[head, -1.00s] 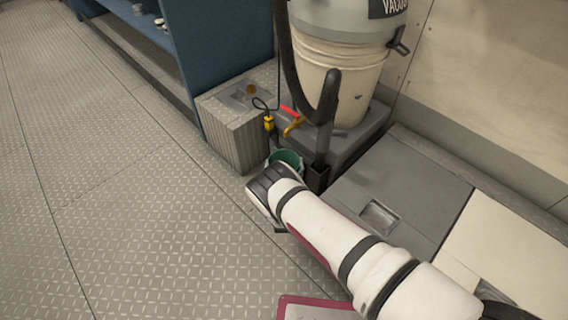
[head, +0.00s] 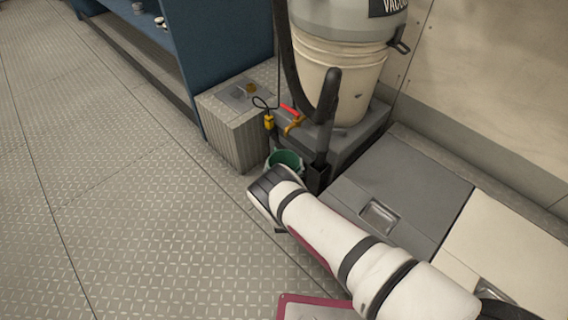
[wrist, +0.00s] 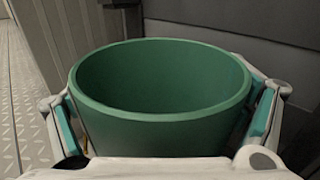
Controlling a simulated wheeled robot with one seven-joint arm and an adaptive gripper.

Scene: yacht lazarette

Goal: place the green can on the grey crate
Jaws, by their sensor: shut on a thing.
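The green can (head: 286,158) is an open-topped round vessel, seen past the end of my arm in the head view. In the wrist view the can (wrist: 160,128) fills the middle, upright, with its empty inside showing. My gripper (wrist: 160,118) is shut on it, one finger on each side. A grey box with ribbed sides (head: 232,135) stands just behind and left of the can and looks like the grey crate. The can's underside is hidden, so I cannot tell whether it touches the floor.
A vacuum with a cream drum (head: 338,85) stands on a grey base behind the can, with a black hose beside it. Small items lie on the ribbed box. A blue shelf unit (head: 225,50) stands behind it. A grey locker top (head: 400,185) is at right. Floor at left is clear.

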